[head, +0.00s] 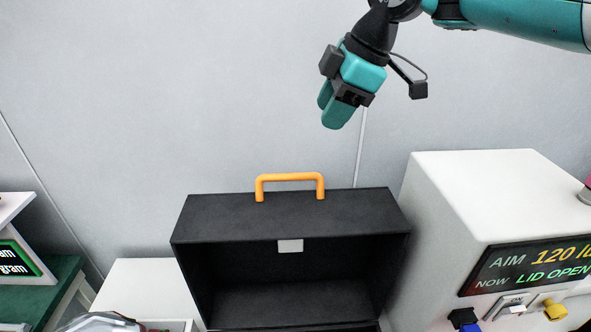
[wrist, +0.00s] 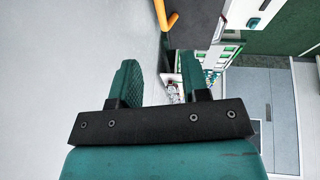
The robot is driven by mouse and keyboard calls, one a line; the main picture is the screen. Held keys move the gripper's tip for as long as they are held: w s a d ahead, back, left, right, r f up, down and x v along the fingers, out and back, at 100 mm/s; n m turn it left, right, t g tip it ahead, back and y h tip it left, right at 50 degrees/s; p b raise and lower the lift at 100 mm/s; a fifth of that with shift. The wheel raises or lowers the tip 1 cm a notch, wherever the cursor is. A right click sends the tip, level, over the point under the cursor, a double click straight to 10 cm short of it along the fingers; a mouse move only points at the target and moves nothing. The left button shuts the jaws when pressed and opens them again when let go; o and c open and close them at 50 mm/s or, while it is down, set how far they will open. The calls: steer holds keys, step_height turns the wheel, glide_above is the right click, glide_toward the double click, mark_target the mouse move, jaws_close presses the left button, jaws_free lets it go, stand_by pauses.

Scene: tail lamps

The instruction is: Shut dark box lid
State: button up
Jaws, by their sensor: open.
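The dark box's lid (head: 225,217) stands raised, with its hollow dark inside facing the head camera. It carries an orange handle (head: 290,178) on its upper face and a pale latch plate (head: 290,246) at the near edge. The lower part of the box is mostly cut off by the bottom of the head view. My gripper (head: 337,108) hangs above and slightly right of the handle, apart from it. In the wrist view the fingers (wrist: 160,82) are spread and empty. The handle's end (wrist: 168,20) and a dark strip of the lid (wrist: 196,25) show beyond them.
A white machine (head: 440,210) stands close to the right of the lid; its display (head: 530,262) reads "LID OPEN". Colored switches sit below it. A white box (head: 145,290) is at left, with a green-topped table (head: 45,295) farther left. The wall area around my gripper is clear.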

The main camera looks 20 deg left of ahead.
mark_target(293, 175)
steer(key=p+x, duration=0.2)
steer(key=x, duration=1.3)
jaws_close()
